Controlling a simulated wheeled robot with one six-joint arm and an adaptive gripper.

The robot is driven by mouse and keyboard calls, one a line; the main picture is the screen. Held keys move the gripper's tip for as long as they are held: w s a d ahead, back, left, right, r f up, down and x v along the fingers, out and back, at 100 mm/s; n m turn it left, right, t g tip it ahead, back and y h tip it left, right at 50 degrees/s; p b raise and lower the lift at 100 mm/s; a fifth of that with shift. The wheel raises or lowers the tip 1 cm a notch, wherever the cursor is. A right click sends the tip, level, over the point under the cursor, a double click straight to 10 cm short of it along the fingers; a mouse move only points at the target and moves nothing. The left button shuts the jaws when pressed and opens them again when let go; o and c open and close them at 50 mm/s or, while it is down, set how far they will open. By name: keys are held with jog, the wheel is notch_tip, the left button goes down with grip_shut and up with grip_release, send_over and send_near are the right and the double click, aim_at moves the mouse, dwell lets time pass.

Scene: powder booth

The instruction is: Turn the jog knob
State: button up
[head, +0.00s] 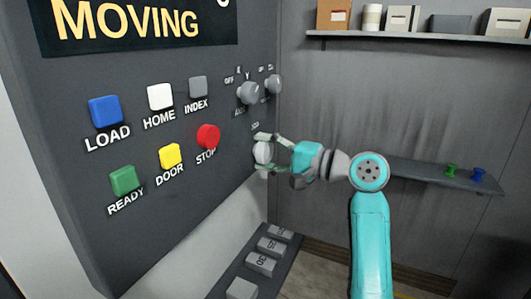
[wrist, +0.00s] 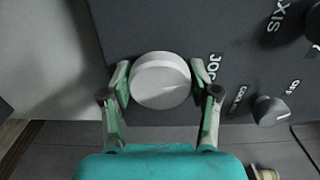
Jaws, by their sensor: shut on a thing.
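The jog knob (wrist: 160,82) is a round pale grey knob on the dark panel, beside the lettering "JOG" in the wrist view. In the head view the knob (head: 262,153) sits low at the panel's right edge. My gripper (wrist: 160,80) has one finger on each side of the knob and is shut on it. In the head view my gripper (head: 264,152) reaches the knob from the right. The far side of the knob is hidden by the fingers in the head view.
The panel (head: 225,150) also holds blue, white, grey, green, yellow and red buttons, including the red STOP button (head: 208,136). Two grey selector knobs (head: 248,93) stand above the jog knob. Grey labelled blocks (head: 262,263) stand below.

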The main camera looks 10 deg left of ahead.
jog(key=shift+m, duration=1.1)
jog(key=o, duration=1.2)
jog(key=shift+c, duration=0.2)
jog(key=v, duration=1.2)
jog(key=shift+w, duration=0.1)
